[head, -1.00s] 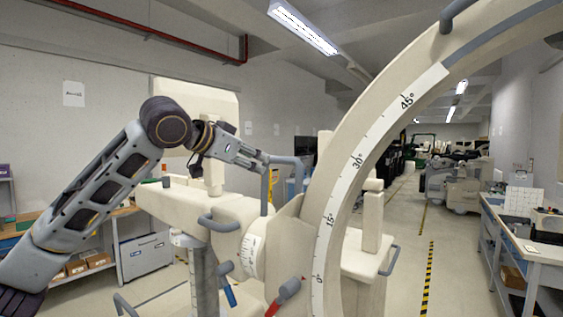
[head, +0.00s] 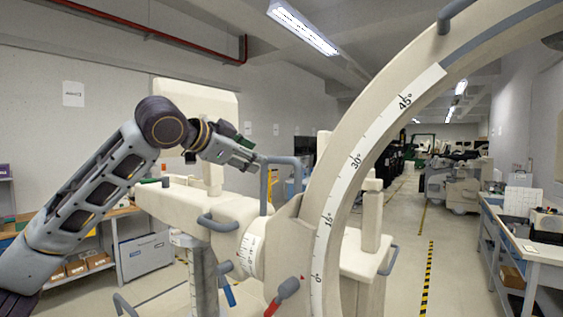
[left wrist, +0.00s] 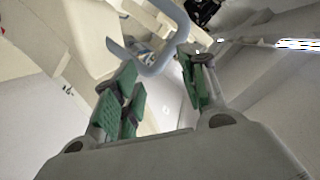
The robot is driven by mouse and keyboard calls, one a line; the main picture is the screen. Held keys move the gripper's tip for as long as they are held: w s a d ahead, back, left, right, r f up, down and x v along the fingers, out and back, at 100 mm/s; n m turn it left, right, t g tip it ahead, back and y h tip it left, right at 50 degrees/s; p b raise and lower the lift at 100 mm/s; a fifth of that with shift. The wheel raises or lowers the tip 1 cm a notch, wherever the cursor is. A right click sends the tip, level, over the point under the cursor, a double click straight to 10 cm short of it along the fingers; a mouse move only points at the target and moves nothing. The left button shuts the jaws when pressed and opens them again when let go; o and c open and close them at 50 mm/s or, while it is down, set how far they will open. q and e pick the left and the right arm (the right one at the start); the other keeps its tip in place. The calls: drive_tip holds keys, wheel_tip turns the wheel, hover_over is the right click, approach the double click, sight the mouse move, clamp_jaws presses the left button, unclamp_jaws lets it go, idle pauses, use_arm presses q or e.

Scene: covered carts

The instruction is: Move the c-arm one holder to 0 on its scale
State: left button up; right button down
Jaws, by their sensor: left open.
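The large cream C-arm arc (head: 350,130) curves up to the right. Its white scale (head: 333,205) reads 0°, 15°, 30° and 45° upwards. The cream holder (head: 285,245) sits against its lower end. A small red mark there is near 0°; exact alignment is unclear. A red-tipped grey lever (head: 287,290) is below. My left gripper (head: 261,159) is open beside the top of the grey handle (head: 282,161). In the left wrist view, the handle (left wrist: 153,66) shows around the open tips of the left gripper (left wrist: 158,62); contact is unclear. My right gripper is out of view.
A cream drum with a scale (head: 253,250), a grey side handle (head: 212,222) and a blue-tipped lever (head: 228,290) stand left of the holder. A workbench (head: 540,255) is at the right. The floor (head: 410,270) between is clear.

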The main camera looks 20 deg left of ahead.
sight(280, 160)
use_arm(q)
drive_tip(key=shift+w+d+r+m+h, duration=0.1)
drive_tip(key=shift+r+m, duration=0.1)
drive_tip(key=shift+m, duration=1.45)
drive_tip(key=shift+s+d+r+m+h, duration=0.1)
drive_tip(key=shift+r+m, duration=0.1)
drive_tip(key=shift+m, duration=1.5)
drive_tip(key=shift+w+r+m+h, duration=0.1)
drive_tip(key=shift+r+m, duration=0.1)
drive_tip(key=shift+m, duration=1.45)
drive_tip(key=shift+w, duration=0.15)
drive_tip(key=shift+r+p+x, duration=0.1)
drive_tip(key=shift+p+x, duration=0.85)
drive_tip(key=shift+x, duration=2.4)
drive_tip(key=shift+r+p+x, duration=0.15)
drive_tip(key=shift+p+x, duration=0.75)
drive_tip(key=shift+x, duration=2.5)
drive_tip(key=shift+w, duration=0.15)
drive_tip(key=shift+c, duration=0.2)
clamp_jaws()
